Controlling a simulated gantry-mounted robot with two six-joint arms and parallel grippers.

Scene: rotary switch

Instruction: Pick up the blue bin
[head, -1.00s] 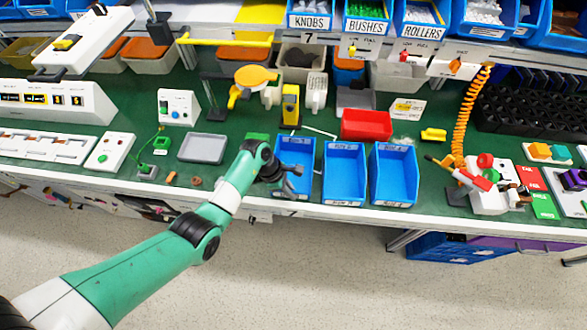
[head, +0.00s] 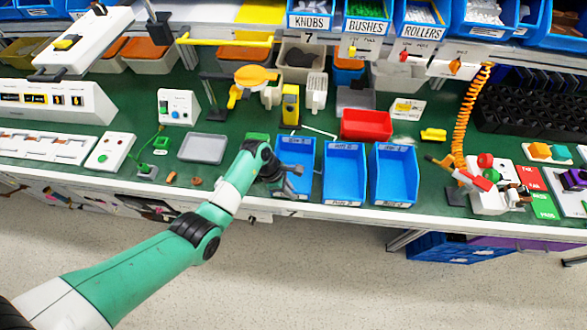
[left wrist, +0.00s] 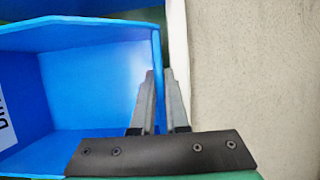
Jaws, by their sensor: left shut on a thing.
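Three blue bins stand in a row at the front of the green bench: a left one (head: 300,153), a middle one (head: 344,172) and a right one (head: 394,172). My left gripper (head: 294,177) reaches the left bin from the front left. In the left wrist view the two grey fingers (left wrist: 161,98) are close together, on either side of the wall of the blue bin (left wrist: 97,80), shut on it. The bin looks upright and empty. The gripper hides part of it in the head view. My right gripper is in no view.
A red bin (head: 366,125) stands behind the blue ones. A grey tray (head: 203,148) lies to the left. A control box with an orange coiled cord (head: 462,125) is to the right. The white bench edge (head: 345,212) runs close in front, with floor beyond.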

